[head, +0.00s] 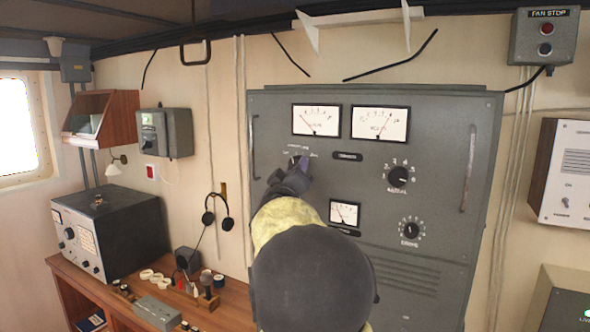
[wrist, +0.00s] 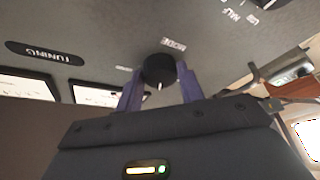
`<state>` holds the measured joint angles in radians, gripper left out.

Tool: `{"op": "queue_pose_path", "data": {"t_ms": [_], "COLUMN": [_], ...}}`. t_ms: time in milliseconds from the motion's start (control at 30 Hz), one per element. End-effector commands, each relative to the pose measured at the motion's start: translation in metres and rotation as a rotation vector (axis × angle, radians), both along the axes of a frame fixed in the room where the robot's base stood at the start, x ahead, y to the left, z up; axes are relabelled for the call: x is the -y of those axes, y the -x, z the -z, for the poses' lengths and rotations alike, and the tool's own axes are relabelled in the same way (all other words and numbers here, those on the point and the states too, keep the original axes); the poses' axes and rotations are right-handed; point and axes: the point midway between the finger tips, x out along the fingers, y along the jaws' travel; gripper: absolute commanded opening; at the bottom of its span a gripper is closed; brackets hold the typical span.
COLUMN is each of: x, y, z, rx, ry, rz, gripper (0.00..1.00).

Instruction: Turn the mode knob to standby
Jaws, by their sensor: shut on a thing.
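The mode knob (wrist: 157,69) is a round black knob with a white pointer mark, on the grey panel (head: 285,110). In the wrist view the mark points down the picture, and the word MODE shows upside down beside the knob. Small white labels lie around it, too small to read surely. My gripper (wrist: 159,82) has its two purple-grey fingers on either side of the knob, shut on it. In the head view my gripper (head: 299,165) is at the panel's upper left and my arm hides most of the knob.
Two large meters (head: 317,120) sit above the knob. A dial knob (head: 398,176), another small meter (head: 344,213) and a lower dial (head: 411,230) are to the right. A vertical handle (head: 254,147) stands close on the left. A headset (head: 217,208) hangs on the wall further left.

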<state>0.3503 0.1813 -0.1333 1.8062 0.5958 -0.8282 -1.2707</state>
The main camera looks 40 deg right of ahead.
Motion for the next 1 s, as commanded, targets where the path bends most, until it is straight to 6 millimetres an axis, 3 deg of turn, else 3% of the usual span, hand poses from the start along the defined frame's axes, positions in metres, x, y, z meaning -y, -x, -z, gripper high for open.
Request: {"op": "queue_pose_path", "data": {"t_ms": [400, 433, 500, 533, 833, 1000], "x": [-0.001, -0.001, -0.001, -0.001, -0.001, -0.011], "y": [0.000, 0.000, 0.000, 0.000, 0.001, 0.007], "z": [-0.001, -0.001, -0.001, -0.001, 0.000, 0.006], "rx": [-0.007, -0.007, -0.007, -0.007, -0.007, -0.006], "ry": [0.005, 0.005, 0.005, 0.005, 0.004, 0.003], "rz": [-0.001, -0.001, -0.001, -0.001, -0.001, -0.002], "gripper": [0.15, 0.44, 0.58, 0.60, 0.60, 0.60]}}
